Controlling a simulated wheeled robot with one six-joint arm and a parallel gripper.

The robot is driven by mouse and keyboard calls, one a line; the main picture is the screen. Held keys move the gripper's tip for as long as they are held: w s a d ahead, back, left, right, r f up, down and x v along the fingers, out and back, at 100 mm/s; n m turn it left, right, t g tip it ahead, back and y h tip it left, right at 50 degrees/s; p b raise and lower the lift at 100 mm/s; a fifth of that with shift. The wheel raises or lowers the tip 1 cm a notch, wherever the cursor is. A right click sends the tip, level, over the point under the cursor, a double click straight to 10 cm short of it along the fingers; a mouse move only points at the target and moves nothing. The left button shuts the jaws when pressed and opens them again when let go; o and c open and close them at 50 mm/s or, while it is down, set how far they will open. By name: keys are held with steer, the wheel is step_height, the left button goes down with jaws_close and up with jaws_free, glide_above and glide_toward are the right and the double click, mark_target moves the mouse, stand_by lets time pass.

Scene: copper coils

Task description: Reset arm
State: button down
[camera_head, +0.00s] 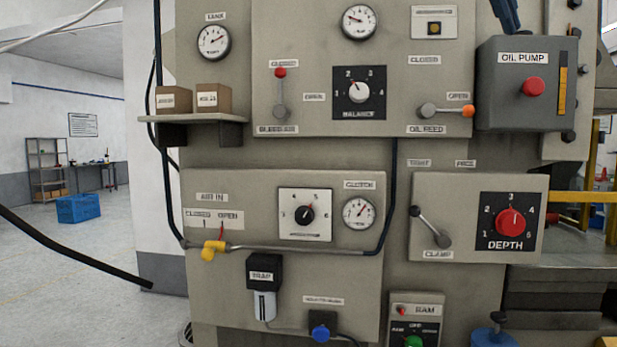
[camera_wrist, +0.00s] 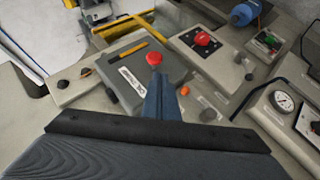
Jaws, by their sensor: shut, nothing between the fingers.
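My gripper (camera_head: 511,24) shows at the top edge of the head view as dark blue fingers pointing down, above the grey oil pump box (camera_head: 505,95) with its red button (camera_head: 533,87). The rest of my arm is out of that view. In the wrist view the blue fingers of my gripper (camera_wrist: 158,84) are together and empty. Their tips line up with the red button (camera_wrist: 154,58) on the oil pump box (camera_wrist: 130,92); whether they touch it cannot be told from there, but the head view shows them apart from it.
The machine panel carries a balance knob (camera_head: 358,91), an orange-tipped oil feed lever (camera_head: 447,110), a clamp lever (camera_head: 430,227), a red depth knob (camera_head: 510,223) and a yellow air valve (camera_head: 213,249). A shelf (camera_head: 193,118) holds two small boxes. Open floor lies at the left.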

steer(key=w+a+f+n+g+y+b, duration=0.15)
steer(key=a+f, duration=0.25)
steer(key=f, duration=1)
steer(key=w+a+f+y, duration=0.2)
steer(key=w+a+f, duration=0.1)
steer(key=f, duration=1.1)
steer(key=w+a+f+n+y+b, duration=0.15)
steer(key=a+f, duration=0.25)
steer(key=f, duration=1)
steer(key=s+a+f+m+g+y, duration=0.1)
steer(key=s+a+f, duration=0.1)
steer(key=s+f, duration=0.5)
steer(key=s+a+f+m+g+y, duration=0.1)
steer(key=s+a+f, duration=0.2)
steer(key=s+f, duration=0.4)
steer(key=s+a+f+m+g+y+b, duration=0.1)
steer(key=s+f, duration=0.6)
steer(key=f, duration=1)
steer(key=shift+s+a+f+m+y, duration=0.3)
steer(key=shift+s+a+m, duration=0.15)
steer(key=shift+a, duration=0.65)
steer(key=shift+w+d, duration=0.1)
steer(key=shift+d, duration=0.05)
